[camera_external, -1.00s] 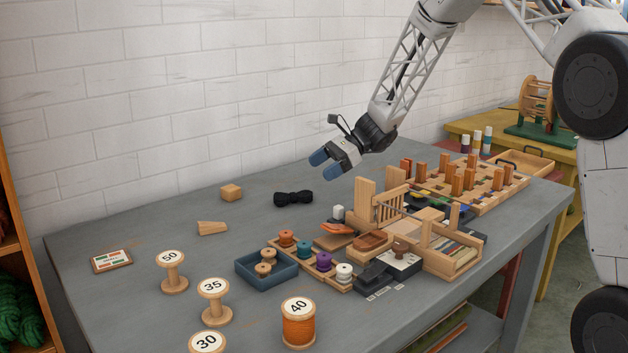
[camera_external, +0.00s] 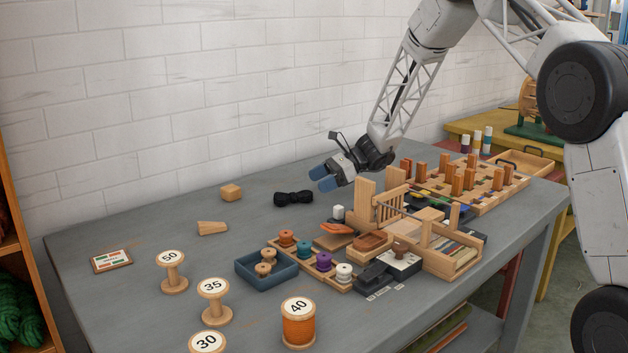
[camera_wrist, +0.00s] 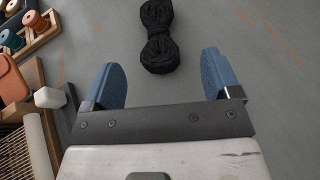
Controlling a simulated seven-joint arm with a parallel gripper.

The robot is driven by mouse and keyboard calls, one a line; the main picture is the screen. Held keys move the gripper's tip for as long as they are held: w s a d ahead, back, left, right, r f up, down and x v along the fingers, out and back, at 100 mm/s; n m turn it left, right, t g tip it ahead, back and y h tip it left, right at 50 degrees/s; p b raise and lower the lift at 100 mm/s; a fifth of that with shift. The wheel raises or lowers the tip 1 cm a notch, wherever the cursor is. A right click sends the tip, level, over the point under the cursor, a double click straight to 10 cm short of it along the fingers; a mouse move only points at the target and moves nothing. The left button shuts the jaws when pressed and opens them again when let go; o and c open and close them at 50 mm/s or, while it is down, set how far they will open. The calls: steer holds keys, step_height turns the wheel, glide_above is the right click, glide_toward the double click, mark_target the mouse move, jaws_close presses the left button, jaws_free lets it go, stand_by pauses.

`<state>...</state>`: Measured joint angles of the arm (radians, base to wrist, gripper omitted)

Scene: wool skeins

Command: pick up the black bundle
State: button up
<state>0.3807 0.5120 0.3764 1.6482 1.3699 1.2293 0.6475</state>
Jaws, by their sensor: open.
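The black bundle (camera_external: 293,198) lies on the grey table, pinched in at its middle like a bow. In the wrist view the black bundle (camera_wrist: 158,38) is straight ahead of the fingers, its long side running away from me. My gripper (camera_external: 321,178) is open and empty, to the right of the bundle and above the table in the external view. In the wrist view the two blue fingertips of my gripper (camera_wrist: 162,78) are wide apart, with bare table between them and the bundle just beyond. Nothing hides the bundle.
A wooden rack (camera_external: 391,212), a white block (camera_external: 338,211) and a spool tray (camera_external: 267,268) stand to the right and in front. The table around the bundle is clear.

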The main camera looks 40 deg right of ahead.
mark_target(293, 193)
steer(key=shift+w+a+f, duration=0.25)
steer(key=shift+a, duration=0.35)
steer(key=shift+a, duration=0.15)
steer(key=shift+x, duration=2.5)
steer(key=shift+s, duration=0.1)
steer(key=c, duration=1)
steer(key=shift+r, duration=0.2)
step_height(293, 193, up, 10)
steer(key=shift+f, duration=0.15)
